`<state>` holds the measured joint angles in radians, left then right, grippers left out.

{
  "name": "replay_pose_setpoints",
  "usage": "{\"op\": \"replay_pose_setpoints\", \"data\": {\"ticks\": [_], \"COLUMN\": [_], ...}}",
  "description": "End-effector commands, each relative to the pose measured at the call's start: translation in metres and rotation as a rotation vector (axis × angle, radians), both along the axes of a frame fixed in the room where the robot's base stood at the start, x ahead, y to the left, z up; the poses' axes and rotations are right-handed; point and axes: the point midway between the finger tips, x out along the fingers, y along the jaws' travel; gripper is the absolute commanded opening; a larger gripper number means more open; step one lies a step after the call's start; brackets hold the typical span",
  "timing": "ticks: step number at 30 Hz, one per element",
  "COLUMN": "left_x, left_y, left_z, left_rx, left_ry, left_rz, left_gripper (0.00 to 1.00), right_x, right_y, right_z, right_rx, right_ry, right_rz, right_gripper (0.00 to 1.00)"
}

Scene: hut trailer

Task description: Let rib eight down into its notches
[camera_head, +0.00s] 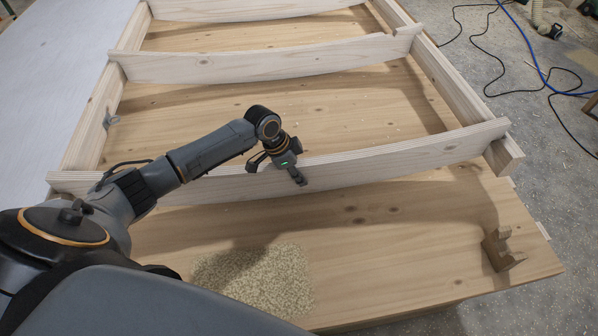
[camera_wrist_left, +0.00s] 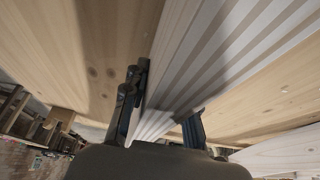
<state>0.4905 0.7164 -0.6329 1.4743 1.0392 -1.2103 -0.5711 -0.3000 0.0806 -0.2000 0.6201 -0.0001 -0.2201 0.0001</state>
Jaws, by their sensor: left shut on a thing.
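Rib eight is the nearest pale curved rib (camera_head: 400,157), lying crosswise over the two side rails. My left gripper (camera_head: 277,167) is shut on its upper edge near the middle, one finger on the near face. In the left wrist view the rib (camera_wrist_left: 190,70) runs between the two fingers (camera_wrist_left: 162,112). The rib's left end reaches past the left rail (camera_head: 92,125); its right end lies over the near end of the right rail (camera_head: 507,153). The notches under it are hidden, and I cannot tell how deep it sits. My right gripper is out of view.
Another rib (camera_head: 260,65) crosses the rails farther back, and one more (camera_head: 240,8) lies beyond. Pale shavings (camera_head: 255,278) lie in front. Cables (camera_head: 530,90) cross the floor.

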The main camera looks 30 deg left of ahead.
Motion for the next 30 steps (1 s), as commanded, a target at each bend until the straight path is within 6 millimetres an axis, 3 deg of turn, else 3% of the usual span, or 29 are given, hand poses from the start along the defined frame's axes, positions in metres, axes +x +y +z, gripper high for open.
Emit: {"op": "replay_pose_setpoints", "data": {"ticks": [11,12,15,16,24,30], "left_x": [0.003,0.003,0.002,0.002,-0.002,-0.004], "left_y": [-0.001,-0.001,0.000,0.000,0.000,0.006], "left_z": [-0.001,-0.001,-0.002,-0.002,-0.007,0.011], "left_rx": [-0.003,-0.004,-0.003,-0.002,0.002,0.002], "left_ry": [-0.007,-0.008,-0.006,-0.006,0.006,0.001], "left_rz": [0.001,0.001,0.000,0.000,0.000,0.000], "left_gripper": [0.00,0.32,0.52,0.54,0.54,0.54], "right_x": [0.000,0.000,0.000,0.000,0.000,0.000], "right_y": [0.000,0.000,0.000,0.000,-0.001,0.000], "right_z": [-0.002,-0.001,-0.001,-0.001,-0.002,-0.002], "right_rx": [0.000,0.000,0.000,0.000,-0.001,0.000], "right_ry": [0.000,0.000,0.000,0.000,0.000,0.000], "right_rz": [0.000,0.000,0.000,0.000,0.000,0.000], "right_gripper": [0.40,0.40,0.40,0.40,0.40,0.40]}}
